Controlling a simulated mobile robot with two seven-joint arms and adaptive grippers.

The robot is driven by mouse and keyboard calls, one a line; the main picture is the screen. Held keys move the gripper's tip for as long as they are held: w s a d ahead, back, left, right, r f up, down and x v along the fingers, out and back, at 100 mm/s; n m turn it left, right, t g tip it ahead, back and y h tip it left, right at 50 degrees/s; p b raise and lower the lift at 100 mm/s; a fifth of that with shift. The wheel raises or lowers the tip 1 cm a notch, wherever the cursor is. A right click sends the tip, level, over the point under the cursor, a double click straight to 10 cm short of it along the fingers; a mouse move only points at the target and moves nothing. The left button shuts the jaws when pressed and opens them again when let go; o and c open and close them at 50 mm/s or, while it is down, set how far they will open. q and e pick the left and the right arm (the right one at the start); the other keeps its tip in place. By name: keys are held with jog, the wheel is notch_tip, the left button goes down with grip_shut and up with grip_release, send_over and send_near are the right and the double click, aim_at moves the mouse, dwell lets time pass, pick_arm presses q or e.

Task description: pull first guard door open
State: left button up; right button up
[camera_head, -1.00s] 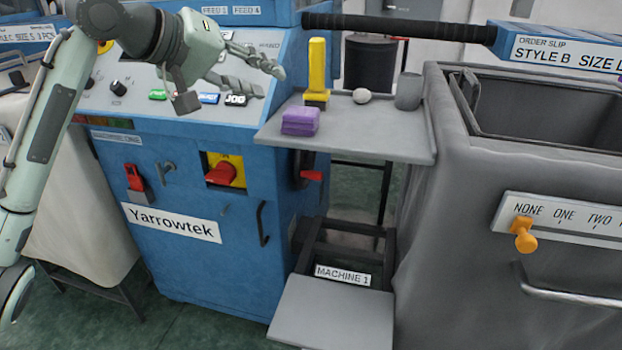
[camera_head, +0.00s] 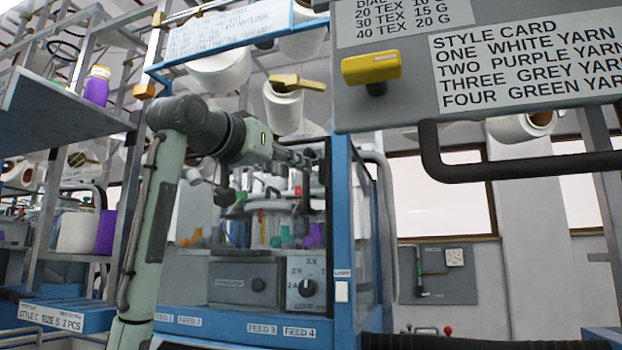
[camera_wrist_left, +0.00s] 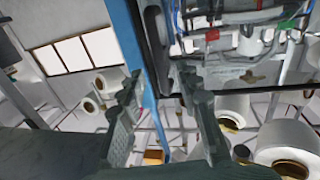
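The clear guard door (camera_head: 275,225) covers the front of the blue-framed knitting machine in the head view, with yarn carriers and colored parts visible behind it. It looks shut, but my arm hides part of it. My left gripper (camera_head: 305,168) is raised at the upper right of this door, beside the blue corner post (camera_head: 343,210). In the left wrist view the two fingers of my left gripper (camera_wrist_left: 160,112) are spread apart, with the blue post (camera_wrist_left: 140,60) and a dark bar (camera_wrist_left: 155,38) beyond them. I see nothing held; contact cannot be told. My right gripper is out of view.
A grey style-card panel (camera_head: 400,110) with a yellow handle (camera_head: 371,67) hangs at the upper right. A dark tube (camera_head: 520,166) runs below it. White yarn cones (camera_head: 283,105) hang overhead. Shelving (camera_head: 60,105) stands at left.

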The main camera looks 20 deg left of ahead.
aim_at(306, 200)
pick_arm(q)
jog(key=p+x, duration=0.1)
jog(key=x, duration=0.5)
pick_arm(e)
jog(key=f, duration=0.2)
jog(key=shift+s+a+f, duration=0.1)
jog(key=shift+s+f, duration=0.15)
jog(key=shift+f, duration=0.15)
pick_arm(q)
grip_shut()
